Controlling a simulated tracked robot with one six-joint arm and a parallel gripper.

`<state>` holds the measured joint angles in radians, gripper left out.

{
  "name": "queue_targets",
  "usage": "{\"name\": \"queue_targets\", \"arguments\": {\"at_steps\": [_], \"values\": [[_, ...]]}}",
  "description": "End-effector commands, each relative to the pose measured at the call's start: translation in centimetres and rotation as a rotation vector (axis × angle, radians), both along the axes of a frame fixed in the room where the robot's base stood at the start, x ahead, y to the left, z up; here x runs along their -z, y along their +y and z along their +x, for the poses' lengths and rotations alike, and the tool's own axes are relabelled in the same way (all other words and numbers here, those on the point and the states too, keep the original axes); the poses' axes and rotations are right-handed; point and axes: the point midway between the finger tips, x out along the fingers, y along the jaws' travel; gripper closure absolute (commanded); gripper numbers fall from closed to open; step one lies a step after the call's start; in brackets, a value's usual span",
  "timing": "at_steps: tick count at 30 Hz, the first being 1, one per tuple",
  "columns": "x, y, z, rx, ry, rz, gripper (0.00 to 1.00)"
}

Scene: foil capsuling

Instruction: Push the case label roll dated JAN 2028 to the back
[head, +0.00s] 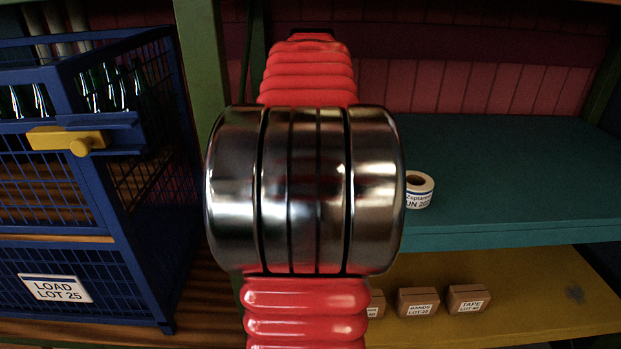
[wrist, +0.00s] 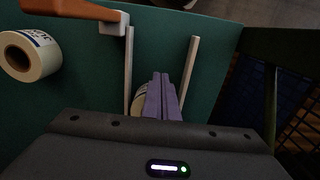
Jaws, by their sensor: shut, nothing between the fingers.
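In the wrist view, my gripper (wrist: 162,95) has its two purple fingers shut together, with nothing between them. A pale roll (wrist: 138,99) shows just left of the fingers, between two light rails; most of it is hidden behind the fingers and its date cannot be read. Whether the fingers touch it is unclear. Another white roll (wrist: 32,57) lies at the far left of the wrist view, outside the rails. In the head view, a white label roll (head: 419,190) on the teal shelf reads "UN 20", partly cut off. My arm hides the gripper there.
The rails (wrist: 128,75) (wrist: 189,78) stand on the teal shelf (head: 500,170). A brown bar with a white block (wrist: 113,23) is by the left rail's far end. Small boxes (head: 418,302) sit on the yellow shelf below. A blue cage (head: 95,130) with bottles stands left.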

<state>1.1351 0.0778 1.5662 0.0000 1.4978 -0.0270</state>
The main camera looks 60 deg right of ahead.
Motion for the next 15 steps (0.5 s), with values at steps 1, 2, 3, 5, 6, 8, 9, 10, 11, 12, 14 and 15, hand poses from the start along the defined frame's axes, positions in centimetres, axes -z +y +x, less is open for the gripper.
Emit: {"name": "queue_targets", "arguments": {"at_steps": [1, 2, 3, 5, 6, 8, 9, 10, 11, 12, 14, 15], "values": [[0.7, 0.0, 0.0, 0.000, 0.001, 0.002, 1.00], [1.0, 0.0, 0.0, 0.000, 0.001, 0.002, 1.00], [1.5, 0.0, 0.0, 0.000, 0.001, 0.002, 1.00], [2.0, 0.0, 0.0, 0.000, 0.001, 0.002, 1.00], [2.2, -0.1, 0.1, 0.000, 0.000, 0.000, 1.00], [2.1, -0.5, 0.2, 0.000, 0.000, 0.000, 1.00], [2.2, -0.7, 0.3, 0.000, 0.000, 0.000, 1.00], [2.1, -0.8, 0.4, 0.000, 0.000, 0.000, 1.00], [2.1, -0.8, 0.4, 0.000, 0.000, 0.000, 1.00], [2.1, -0.9, 0.4, 0.001, 0.000, 0.000, 1.00], [2.1, -0.9, 0.4, 0.001, 0.000, 0.000, 1.00], [2.1, -0.9, 0.4, 0.001, 0.000, 0.000, 1.00]]}}
